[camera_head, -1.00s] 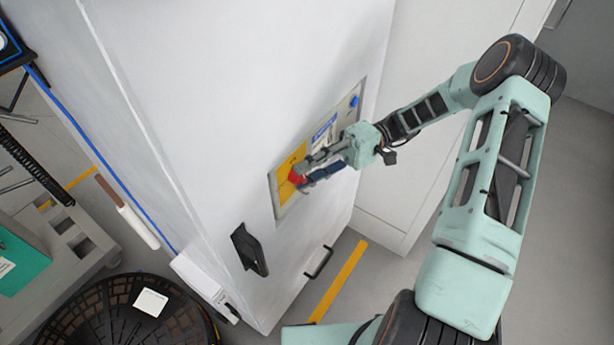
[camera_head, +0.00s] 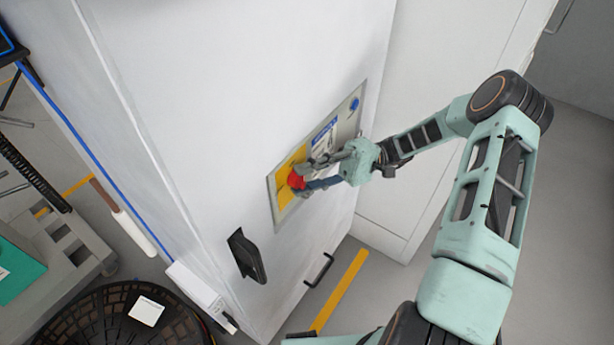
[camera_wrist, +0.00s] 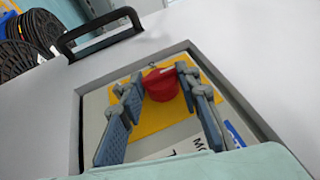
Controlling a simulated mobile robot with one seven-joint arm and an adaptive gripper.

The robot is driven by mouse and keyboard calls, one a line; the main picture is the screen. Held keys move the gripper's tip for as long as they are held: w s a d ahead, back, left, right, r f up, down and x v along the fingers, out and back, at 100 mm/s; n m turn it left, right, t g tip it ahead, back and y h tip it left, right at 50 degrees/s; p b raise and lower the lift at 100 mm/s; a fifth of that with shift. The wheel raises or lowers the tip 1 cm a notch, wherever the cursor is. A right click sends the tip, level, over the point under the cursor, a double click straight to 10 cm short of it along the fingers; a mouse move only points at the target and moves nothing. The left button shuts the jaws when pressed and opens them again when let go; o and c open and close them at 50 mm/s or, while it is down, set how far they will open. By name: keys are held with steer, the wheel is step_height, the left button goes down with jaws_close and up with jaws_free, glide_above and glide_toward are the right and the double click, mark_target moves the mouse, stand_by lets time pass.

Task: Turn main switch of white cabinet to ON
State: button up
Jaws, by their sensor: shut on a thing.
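The white cabinet (camera_head: 215,110) fills the middle of the head view. A grey recessed panel (camera_head: 350,122) is set in its front, with a yellow plate (camera_head: 283,201) bearing the red main switch (camera_head: 296,180). The red switch also shows in the wrist view (camera_wrist: 160,84), in front of the yellow plate (camera_wrist: 155,118). My gripper (camera_head: 304,177) is at the switch, its fingers on either side of the red knob. In the wrist view my gripper (camera_wrist: 162,100) has its two blue-grey fingers around the knob. The switch's position marks are not readable.
A black handle (camera_head: 247,257) sticks out of the cabinet beside the panel, and a smaller handle (camera_head: 319,270) is lower down. A blue knob (camera_head: 354,103) is at the panel's far end. A black reel (camera_head: 105,318) stands on the left. Grey floor is free at right.

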steer(key=o, duration=1.1)
steer(key=shift+o, duration=0.2)
steer(key=v, duration=0.8)
steer(key=shift+r, duration=0.1)
